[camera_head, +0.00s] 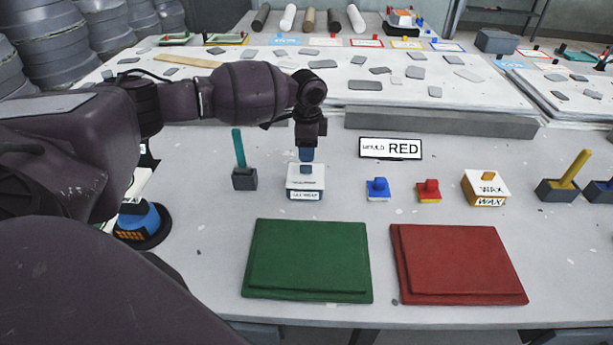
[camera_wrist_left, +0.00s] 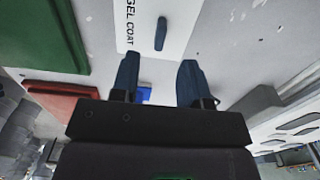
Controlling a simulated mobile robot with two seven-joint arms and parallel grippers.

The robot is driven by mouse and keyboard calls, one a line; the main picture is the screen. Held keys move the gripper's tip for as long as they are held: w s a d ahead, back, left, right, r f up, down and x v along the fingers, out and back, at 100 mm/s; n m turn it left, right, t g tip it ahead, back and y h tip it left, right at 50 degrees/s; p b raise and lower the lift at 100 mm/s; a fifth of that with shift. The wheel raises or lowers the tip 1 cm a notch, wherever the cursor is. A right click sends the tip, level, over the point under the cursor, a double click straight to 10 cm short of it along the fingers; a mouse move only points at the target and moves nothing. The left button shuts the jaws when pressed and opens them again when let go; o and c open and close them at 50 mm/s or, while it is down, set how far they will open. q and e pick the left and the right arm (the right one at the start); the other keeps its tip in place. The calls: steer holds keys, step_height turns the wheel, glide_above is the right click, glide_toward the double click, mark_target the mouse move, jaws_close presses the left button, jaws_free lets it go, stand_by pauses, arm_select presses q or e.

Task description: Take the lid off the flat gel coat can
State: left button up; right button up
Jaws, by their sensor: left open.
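The flat gel coat can (camera_head: 305,187) is a low white box standing on the table. A small dark blue-grey knob sits on top of its white lid. My left gripper (camera_head: 306,154) points down from above, over the can's top. In the left wrist view the fingers of my left gripper (camera_wrist_left: 158,80) are apart with nothing between them. The white lid (camera_wrist_left: 180,25), with its knob (camera_wrist_left: 161,33) and the words GEL COAT along one side, lies beyond the fingertips. The lid is on the can. My right gripper is in neither view.
A grey pot with a teal handle (camera_head: 243,178) stands left of the can. Small blue (camera_head: 378,190) and red (camera_head: 428,192) blocks and a wax box (camera_head: 486,187) stand to the right. Green (camera_head: 308,255) and red (camera_head: 455,258) slabs lie in front; a MOULD RED sign (camera_head: 390,148) stands behind.

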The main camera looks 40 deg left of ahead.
mark_target(306, 165)
arm_select(q)
steer(key=shift+s+a+f+b, duration=0.1)
steer(key=shift+f+b, duration=0.2)
steer(key=shift+f, duration=2.7)
steer(key=shift+c, duration=0.3)
jaws_close()
